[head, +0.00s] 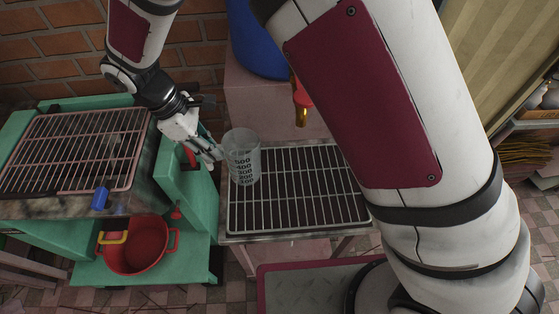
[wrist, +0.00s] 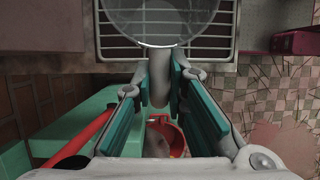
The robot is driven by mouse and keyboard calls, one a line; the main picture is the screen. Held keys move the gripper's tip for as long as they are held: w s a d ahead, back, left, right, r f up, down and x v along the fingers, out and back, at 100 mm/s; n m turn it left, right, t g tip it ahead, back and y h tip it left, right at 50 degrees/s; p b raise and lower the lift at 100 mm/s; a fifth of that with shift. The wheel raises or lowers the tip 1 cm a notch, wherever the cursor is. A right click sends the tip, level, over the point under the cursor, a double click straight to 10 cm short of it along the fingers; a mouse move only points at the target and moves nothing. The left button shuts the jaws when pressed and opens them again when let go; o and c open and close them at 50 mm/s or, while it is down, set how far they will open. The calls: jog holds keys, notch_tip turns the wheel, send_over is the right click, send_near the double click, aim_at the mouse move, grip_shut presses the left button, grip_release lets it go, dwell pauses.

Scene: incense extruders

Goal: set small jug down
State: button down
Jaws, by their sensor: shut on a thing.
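The small jug (head: 243,160) is a clear beaker with dark volume marks. In the head view it is upright over the left back part of a wire rack (head: 305,200) on a low stand. I cannot tell whether its base touches the rack. My gripper (head: 218,153) reaches in from the left and is shut on the jug's handle. In the wrist view the handle (wrist: 160,72) lies between the fingers of my gripper (wrist: 160,88), and the jug's round rim (wrist: 160,45) is cut off at the top.
A red tap with a brass spout (head: 302,105) hangs over the rack's back, below a blue barrel (head: 256,45). A green stand (head: 190,210) with another rack (head: 80,150) is at left, a red pot (head: 140,250) on its lower shelf. The rack's middle and right are clear.

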jog(key=s+d+f+p, duration=0.1)
jog(key=d+f+p, duration=0.2)
jog(key=d, duration=0.9)
jog(key=shift+d+f+p, duration=0.3)
jog(key=shift+d+p, duration=0.1)
jog(key=shift+s+f, duration=0.1)
jog(key=c, duration=1.6)
grip_release()
jog(key=b+v, duration=0.1)
jog(key=v, duration=1.1)
